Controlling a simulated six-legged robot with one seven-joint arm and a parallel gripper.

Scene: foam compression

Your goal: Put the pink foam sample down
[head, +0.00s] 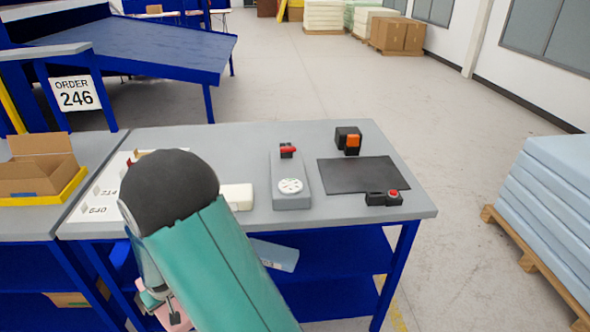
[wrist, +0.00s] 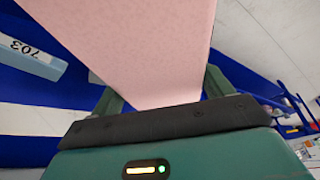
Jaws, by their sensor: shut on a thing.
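The pink foam sample (wrist: 135,40) fills the upper middle of the wrist view, between the two fingers of my gripper (wrist: 163,92). My gripper is shut on it. In the head view only small parts of the pink foam (head: 176,317) show at the bottom left, beside my teal arm, in front of the grey table (head: 240,140) and below its top. My arm hides much of the gripper and foam there. Whether the foam touches anything beneath it cannot be told.
A labelled light-blue foam block (head: 274,255) lies on the blue lower shelf; a block marked 703 (wrist: 28,55) shows in the wrist view. The tabletop holds a white block (head: 238,196), a grey gauge device (head: 291,187), a black mat (head: 363,175) and a red-button box (head: 384,198).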

